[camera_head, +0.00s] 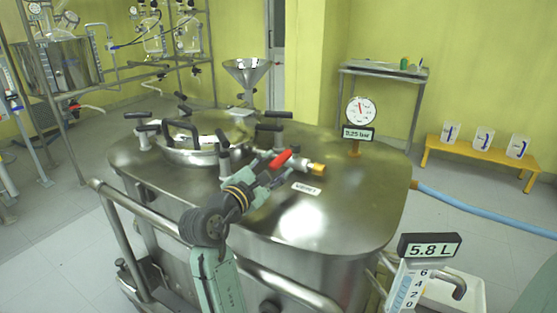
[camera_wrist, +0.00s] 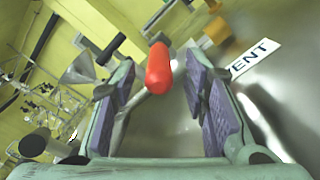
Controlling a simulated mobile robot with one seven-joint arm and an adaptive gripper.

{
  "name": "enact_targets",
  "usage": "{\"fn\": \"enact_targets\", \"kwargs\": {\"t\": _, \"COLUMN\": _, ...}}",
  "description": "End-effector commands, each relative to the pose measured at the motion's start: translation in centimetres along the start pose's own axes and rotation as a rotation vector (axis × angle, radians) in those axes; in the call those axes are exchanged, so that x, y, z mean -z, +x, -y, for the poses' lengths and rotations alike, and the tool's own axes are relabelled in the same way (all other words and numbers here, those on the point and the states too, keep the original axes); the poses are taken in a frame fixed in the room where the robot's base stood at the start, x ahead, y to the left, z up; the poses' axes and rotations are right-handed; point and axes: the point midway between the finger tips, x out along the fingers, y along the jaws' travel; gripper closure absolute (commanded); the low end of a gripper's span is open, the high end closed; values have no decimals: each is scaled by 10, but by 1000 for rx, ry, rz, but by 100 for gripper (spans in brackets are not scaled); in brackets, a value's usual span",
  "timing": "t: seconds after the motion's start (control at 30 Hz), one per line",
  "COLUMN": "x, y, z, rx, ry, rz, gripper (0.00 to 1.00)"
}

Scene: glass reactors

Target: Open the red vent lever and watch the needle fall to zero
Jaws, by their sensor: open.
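The red vent lever (camera_head: 280,159) sits on top of the steel vessel (camera_head: 310,225), beside a brass fitting (camera_head: 319,169) and a VENT label (camera_head: 306,188). In the wrist view the red lever (camera_wrist: 159,68) lies between my open fingers, apart from both purple pads. My gripper (camera_wrist: 165,100) is open; in the head view my gripper (camera_head: 272,178) is just in front of the lever and partly hides its base. The round gauge (camera_head: 361,110) stands behind on the vessel, with a red needle near the top of the dial. Its display (camera_head: 358,134) reads 0.25 bar.
A round lid (camera_head: 195,150) with several black clamp handles lies left of the lever. A funnel (camera_head: 247,72) rises behind. A 5.8 L display (camera_head: 430,246) stands at front right. The vessel top right of the label is clear.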

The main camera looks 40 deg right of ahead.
Motion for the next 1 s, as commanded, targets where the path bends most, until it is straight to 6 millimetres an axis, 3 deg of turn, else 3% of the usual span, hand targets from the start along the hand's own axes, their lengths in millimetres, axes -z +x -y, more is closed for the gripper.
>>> {"fn": "enact_targets", "kwargs": {"t": 0.2, "x": -1, "y": 26, "z": 0, "rx": 0, "ry": 1, "rz": 1, "gripper": 59}}
{"fn": "enact_targets", "kwargs": {"t": 0.57, "x": 0, "y": 30, "z": 0, "rx": -2, "ry": 2, "rz": -1, "gripper": 59}}
{"fn": "enact_targets", "kwargs": {"t": 1.0, "x": 1, "y": 30, "z": 0, "rx": -2, "ry": 2, "rz": -1, "gripper": 89}}
